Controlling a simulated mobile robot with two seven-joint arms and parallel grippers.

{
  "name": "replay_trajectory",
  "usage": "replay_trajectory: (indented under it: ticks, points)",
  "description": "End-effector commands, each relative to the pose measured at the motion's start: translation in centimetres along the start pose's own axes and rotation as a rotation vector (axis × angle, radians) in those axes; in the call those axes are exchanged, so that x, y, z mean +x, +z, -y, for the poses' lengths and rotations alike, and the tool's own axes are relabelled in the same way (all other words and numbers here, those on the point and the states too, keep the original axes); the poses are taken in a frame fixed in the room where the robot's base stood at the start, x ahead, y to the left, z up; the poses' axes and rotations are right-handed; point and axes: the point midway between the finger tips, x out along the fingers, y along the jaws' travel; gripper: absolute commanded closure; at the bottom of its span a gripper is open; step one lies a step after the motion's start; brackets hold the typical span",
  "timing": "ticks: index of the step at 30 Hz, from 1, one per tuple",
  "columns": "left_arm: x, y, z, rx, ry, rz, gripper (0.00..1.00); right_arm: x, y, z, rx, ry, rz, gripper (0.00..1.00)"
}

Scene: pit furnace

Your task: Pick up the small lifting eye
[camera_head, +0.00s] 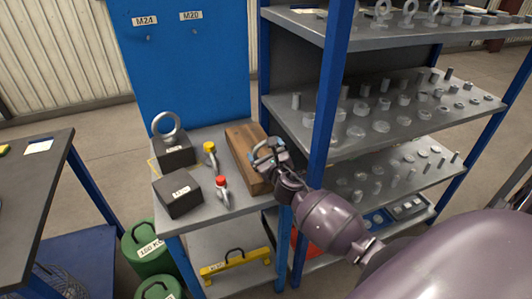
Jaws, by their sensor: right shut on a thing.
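My right gripper (264,151) comes in from the right, at the wooden block (243,152) on the small grey table. It is shut on a small grey metal piece, which I take to be the small lifting eye; the fingers hide most of it. I cannot tell whether the piece touches the wood. A larger lifting eye (167,122) stands upright on a dark labelled block (173,151) at the table's back left. My left gripper is not in view.
A blue shelf post (325,120) stands close to my right arm. Shelves with metal parts are on the right; green weights (145,250) stand at lower left.

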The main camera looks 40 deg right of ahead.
Motion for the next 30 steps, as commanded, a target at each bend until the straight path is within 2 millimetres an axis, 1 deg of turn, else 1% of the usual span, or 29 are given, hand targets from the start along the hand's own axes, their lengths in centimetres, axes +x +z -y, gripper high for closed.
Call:
replay_trajectory:
  ticks: [1,5,11,14,18,24,30]
  points:
    - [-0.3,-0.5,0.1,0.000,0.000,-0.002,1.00,0.1,1.1,0.4,-0.002,-0.002,0.006,0.43]
    - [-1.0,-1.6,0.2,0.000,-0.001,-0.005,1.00,0.1,3.5,1.3,-0.004,-0.001,0.009,0.43]
    - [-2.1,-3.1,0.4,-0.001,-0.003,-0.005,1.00,0.1,8.3,3.1,-0.006,0.000,0.009,0.43]
    - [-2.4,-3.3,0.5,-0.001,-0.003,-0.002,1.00,0.1,10.6,3.9,-0.006,0.001,0.009,0.43]
    - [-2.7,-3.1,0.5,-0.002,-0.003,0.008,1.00,0.0,13.6,4.9,-0.004,0.001,0.007,0.43]
    - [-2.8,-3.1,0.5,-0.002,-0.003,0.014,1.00,0.0,16.6,6.1,-0.003,0.000,0.005,0.43]
    - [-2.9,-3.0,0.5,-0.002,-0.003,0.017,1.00,0.0,18.1,6.6,-0.001,0.000,0.003,0.43]
